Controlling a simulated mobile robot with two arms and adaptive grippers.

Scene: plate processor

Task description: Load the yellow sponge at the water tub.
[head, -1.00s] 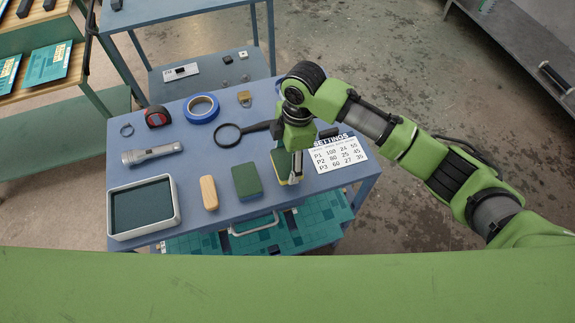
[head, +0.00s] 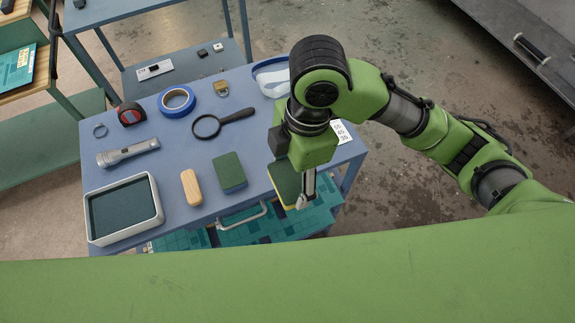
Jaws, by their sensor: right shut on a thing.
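The yellow sponge (head: 286,183) has a dark green top and a yellow edge, and shows near the front right of the blue table. My right gripper (head: 304,199) points down and is shut on this sponge at its right side. The arm above hides part of the sponge, and its height over the table is hard to tell. The water tub (head: 157,203), a white-rimmed rectangular tray with a dark teal inside, stands at the table's front left, well left of the gripper. My left gripper is out of view.
A flashlight (head: 127,152), tape measure (head: 130,114), blue tape roll (head: 176,100), magnifying glass (head: 222,122) and padlock (head: 221,88) lie behind. My arm partly covers a white card (head: 341,132).

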